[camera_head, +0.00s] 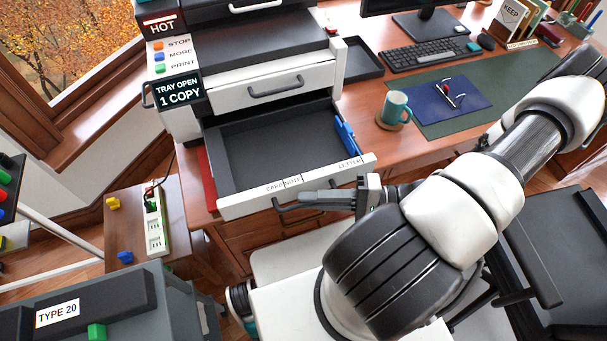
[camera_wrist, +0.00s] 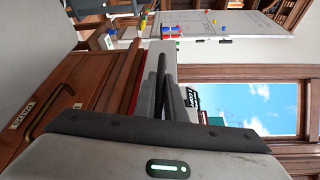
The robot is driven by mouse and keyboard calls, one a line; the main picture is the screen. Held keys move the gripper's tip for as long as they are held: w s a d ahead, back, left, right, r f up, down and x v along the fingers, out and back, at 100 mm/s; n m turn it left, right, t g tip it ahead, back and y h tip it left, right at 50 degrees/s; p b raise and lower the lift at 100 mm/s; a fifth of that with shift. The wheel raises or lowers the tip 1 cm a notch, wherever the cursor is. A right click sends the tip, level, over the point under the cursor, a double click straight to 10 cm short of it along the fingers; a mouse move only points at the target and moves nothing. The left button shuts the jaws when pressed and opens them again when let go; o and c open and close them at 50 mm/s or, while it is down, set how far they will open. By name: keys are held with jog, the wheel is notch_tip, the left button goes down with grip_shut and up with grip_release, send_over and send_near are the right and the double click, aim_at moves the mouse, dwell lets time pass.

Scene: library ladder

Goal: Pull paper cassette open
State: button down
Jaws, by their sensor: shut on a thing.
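The paper cassette (camera_head: 262,152) is a dark, empty tray with a white front, pulled well out of the white printer (camera_head: 265,75) in the head view. Its front is marked with sizes, including LETTER. A blue guide (camera_head: 346,137) stands inside at its right side. My gripper (camera_head: 312,198) is at the cassette's front, shut on the dark bar handle (camera_head: 284,207); the fingers hide part of the handle. In the wrist view my gripper's fingers (camera_wrist: 168,85) are close together, and the grip itself is hard to make out. The printer's display reads TRAY OPEN 1 COPY.
A teal mug (camera_head: 395,108) stands on the desk right of the cassette, near a blue pad (camera_head: 445,97) and keyboard (camera_head: 417,56). A second, closed drawer (camera_head: 272,85) sits above. A power strip (camera_head: 154,222) lies at left. A grey TYPE 20 unit (camera_head: 95,300) stands at lower left.

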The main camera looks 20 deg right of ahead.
jog(key=shift+s+r, duration=0.1)
jog(key=shift+s, duration=1)
jog(key=c, duration=1.8)
grip_release()
jog(key=b+v, duration=0.1)
jog(key=v, duration=1.6)
jog(key=shift+d, duration=0.25)
